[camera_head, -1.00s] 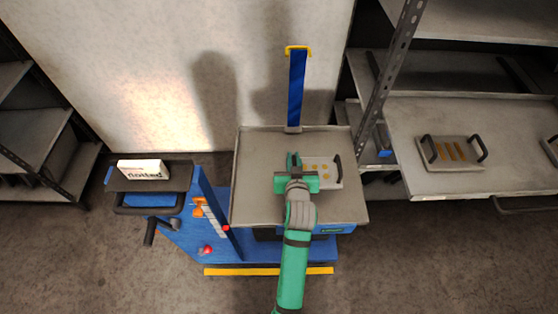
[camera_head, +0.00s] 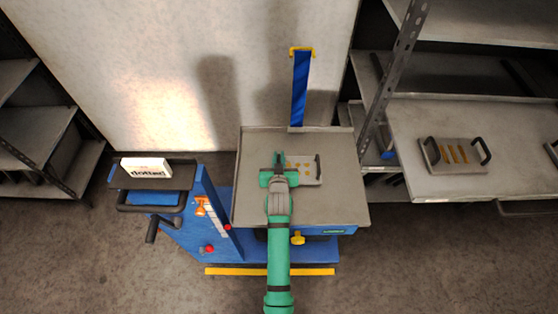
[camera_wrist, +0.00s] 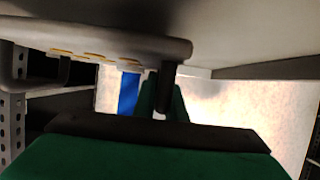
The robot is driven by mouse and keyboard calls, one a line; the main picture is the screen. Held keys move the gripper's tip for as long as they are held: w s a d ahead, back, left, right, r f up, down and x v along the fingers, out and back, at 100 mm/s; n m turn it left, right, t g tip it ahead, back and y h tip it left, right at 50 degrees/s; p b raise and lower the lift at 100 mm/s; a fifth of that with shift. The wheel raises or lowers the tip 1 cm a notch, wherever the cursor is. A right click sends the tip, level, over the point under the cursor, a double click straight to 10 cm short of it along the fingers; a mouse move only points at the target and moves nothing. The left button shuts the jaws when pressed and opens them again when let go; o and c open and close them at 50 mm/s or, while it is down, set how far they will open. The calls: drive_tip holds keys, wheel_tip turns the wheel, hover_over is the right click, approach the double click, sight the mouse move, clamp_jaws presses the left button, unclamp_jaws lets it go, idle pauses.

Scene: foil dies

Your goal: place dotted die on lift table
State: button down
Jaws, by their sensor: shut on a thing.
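The dotted die (camera_head: 304,177) is a grey plate with round yellow dots and a dark handle at each end. In the head view it is over the middle of the lift table (camera_head: 338,205), lying flat or nearly so. My gripper (camera_head: 279,160) is shut on its left handle, which shows dark between the fingers in the wrist view (camera_wrist: 168,85). The die's dotted face (camera_wrist: 95,48) also shows there. The grey table top fills the upper right of that view. I cannot tell whether the die touches the table.
The lift has a blue post (camera_head: 299,90) behind the table and a side tray (camera_head: 130,182) bearing a white "dotted" box (camera_head: 147,167). A striped die (camera_head: 453,153) lies on the right rack's shelf (camera_head: 430,185). A pale wall stands behind.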

drive_tip(key=shift+w+f, duration=0.1)
drive_tip(key=shift+f, duration=0.7)
drive_tip(key=shift+f, duration=0.1)
drive_tip(key=c, duration=1.8)
unclamp_jaws()
drive_tip(key=shift+f, duration=0.15)
